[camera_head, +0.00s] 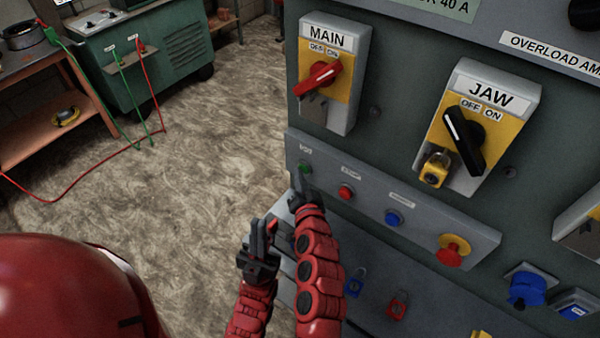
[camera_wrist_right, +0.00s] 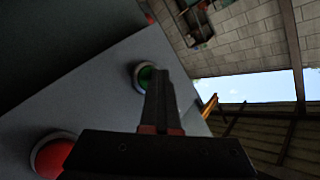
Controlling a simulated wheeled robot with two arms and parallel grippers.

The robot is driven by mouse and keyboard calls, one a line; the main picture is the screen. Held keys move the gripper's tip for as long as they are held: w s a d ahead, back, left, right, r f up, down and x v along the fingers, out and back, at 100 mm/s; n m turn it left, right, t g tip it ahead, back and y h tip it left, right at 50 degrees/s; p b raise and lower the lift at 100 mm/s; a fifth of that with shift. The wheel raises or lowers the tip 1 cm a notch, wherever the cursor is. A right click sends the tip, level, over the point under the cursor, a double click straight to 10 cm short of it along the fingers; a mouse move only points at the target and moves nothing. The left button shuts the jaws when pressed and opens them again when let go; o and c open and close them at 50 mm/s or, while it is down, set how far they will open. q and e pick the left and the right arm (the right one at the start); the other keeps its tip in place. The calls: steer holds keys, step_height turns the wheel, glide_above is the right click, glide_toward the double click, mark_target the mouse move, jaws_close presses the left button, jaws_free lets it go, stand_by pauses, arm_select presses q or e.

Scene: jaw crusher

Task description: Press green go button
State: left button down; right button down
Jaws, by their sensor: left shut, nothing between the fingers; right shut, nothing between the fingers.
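The green button (camera_head: 305,168) is at the left end of a grey button strip, under a small label. In the right wrist view the green button (camera_wrist_right: 146,76) sits in a metal ring, partly covered by my fingers. My right gripper (camera_head: 297,182) is shut and empty, its tips right at the button's lower left. In the wrist view the right gripper's tips (camera_wrist_right: 160,74) overlap the button's right part; I cannot tell whether they touch it. My left gripper (camera_head: 262,228) is shut and empty, lower and left of the right one, apart from the panel.
The strip also has a red button (camera_head: 346,191), a blue button (camera_head: 393,217) and a red emergency knob (camera_head: 453,250). Above are the MAIN switch (camera_head: 322,77) and the padlocked JAW switch (camera_head: 463,140). Padlocks hang below. Open floor lies left.

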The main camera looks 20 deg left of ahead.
steer(key=shift+d+r, duration=0.15)
steer(key=s+a+p, duration=0.2)
steer(key=s+p, duration=0.2)
steer(key=s, duration=0.2)
steer(key=shift+a+f, duration=0.2)
stand_by(0.3)
steer(key=shift+w, duration=0.15)
